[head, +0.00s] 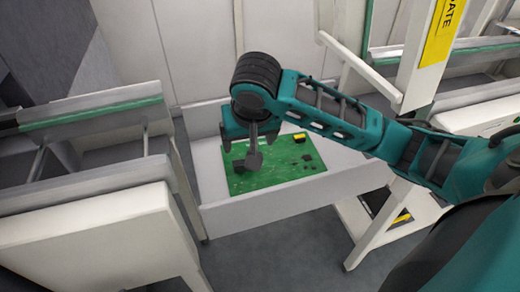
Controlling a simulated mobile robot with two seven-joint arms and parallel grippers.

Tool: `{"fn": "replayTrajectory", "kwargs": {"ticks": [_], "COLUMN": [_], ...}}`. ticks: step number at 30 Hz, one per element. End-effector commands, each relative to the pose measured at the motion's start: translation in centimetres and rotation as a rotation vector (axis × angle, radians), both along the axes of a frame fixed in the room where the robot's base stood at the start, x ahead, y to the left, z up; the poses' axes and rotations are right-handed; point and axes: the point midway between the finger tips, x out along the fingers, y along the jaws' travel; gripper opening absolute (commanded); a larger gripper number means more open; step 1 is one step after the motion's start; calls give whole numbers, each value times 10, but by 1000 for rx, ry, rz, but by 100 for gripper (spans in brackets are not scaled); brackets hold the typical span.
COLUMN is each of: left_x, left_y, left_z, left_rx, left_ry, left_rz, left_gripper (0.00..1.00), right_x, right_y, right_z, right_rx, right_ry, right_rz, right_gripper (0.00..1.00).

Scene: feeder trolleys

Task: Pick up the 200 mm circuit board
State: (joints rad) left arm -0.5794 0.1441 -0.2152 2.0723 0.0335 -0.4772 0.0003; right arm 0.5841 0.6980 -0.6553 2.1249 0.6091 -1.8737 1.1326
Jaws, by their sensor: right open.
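The green circuit board (262,182) lies flat in a white tray (272,212) near the middle of the view. It carries dark components and a yellow part at its upper right. My right gripper (249,147) is over the board's upper left part, pointing down, with its fingers apart and nothing seen between them. It hides part of the board's far left edge. Whether the fingers touch the board cannot be told from this view. My left gripper is not in view.
White trolleys with green-edged rails stand at the left (95,110) and upper right (465,62). A white post with a yellow sign (441,32) rises behind my right arm. A white bar (360,70) slants near it. Grey floor (275,255) shows in front of the tray.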

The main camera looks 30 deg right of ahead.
Motion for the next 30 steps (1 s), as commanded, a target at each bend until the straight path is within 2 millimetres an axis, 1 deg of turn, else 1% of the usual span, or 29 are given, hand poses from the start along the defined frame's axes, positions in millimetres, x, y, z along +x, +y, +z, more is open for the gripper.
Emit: {"fn": "replayTrajectory", "kwargs": {"ticks": [2, 4, 9, 12, 20, 24, 27, 30], "left_x": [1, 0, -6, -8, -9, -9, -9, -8], "left_y": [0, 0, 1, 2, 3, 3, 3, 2], "left_z": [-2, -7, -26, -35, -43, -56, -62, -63], "left_rx": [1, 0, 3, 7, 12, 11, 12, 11], "left_ry": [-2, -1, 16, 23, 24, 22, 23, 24], "left_rz": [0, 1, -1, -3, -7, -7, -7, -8], "left_gripper": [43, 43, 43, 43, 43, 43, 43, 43], "right_x": [1, 4, 16, 22, 31, 40, 45, 48], "right_y": [0, -2, -5, -7, -9, -8, -9, -10], "right_z": [-5, -14, -45, -60, -79, -99, -112, -119], "right_rx": [-1, -2, -1, 0, 0, -1, -2, -2], "right_ry": [1, 3, 2, 2, 0, -1, 2, -1], "right_rz": [0, -1, -2, -1, 1, 0, 0, 1], "right_gripper": [83, 83, 83, 83, 83, 83, 83, 83]}}
